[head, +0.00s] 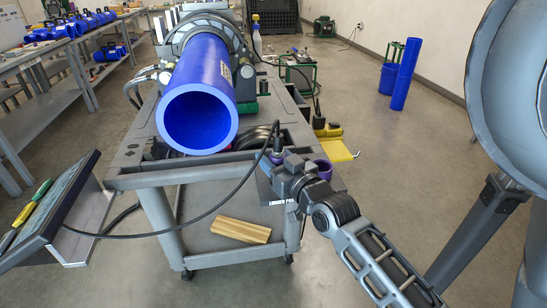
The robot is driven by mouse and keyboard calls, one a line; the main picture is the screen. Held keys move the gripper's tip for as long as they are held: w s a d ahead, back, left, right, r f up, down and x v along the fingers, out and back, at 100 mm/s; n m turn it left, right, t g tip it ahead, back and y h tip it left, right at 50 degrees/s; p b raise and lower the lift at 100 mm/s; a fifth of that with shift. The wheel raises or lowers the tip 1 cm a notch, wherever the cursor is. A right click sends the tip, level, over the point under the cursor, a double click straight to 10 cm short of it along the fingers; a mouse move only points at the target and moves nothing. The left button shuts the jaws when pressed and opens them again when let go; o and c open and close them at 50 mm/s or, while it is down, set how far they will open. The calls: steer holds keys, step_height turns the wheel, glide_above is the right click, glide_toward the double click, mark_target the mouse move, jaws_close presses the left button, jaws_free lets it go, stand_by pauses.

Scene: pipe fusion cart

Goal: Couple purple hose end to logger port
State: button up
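My gripper (284,170) is at the front right corner of the cart, just above a plate lettered "LOGGER POR…" (284,199). The fingertips are small and partly hidden, so I cannot tell whether they are open or shut. A dark upright connector (278,154) stands right at the fingertips, with a thin black cable (205,215) running from it. I cannot tell whether the gripper holds it. A purple round part (322,168) shows just right of the gripper, partly hidden by my wrist. The port opening itself is hidden, and no purple hose end can be made out clearly.
A large blue pipe (207,97) lies clamped on the grey cart (138,180), left of my gripper. A tilted panel (50,210) is at the cart's left. A yellow tool (336,150) juts from the right side. A wooden block (240,230) lies on the lower shelf.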

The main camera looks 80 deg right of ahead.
steer(key=o, duration=0.4)
steer(key=shift+o, duration=0.2)
steer(key=b+v, duration=0.1)
steer(key=v, duration=0.5)
steer(key=shift+v, duration=0.9)
steer(key=shift+a, duration=0.1)
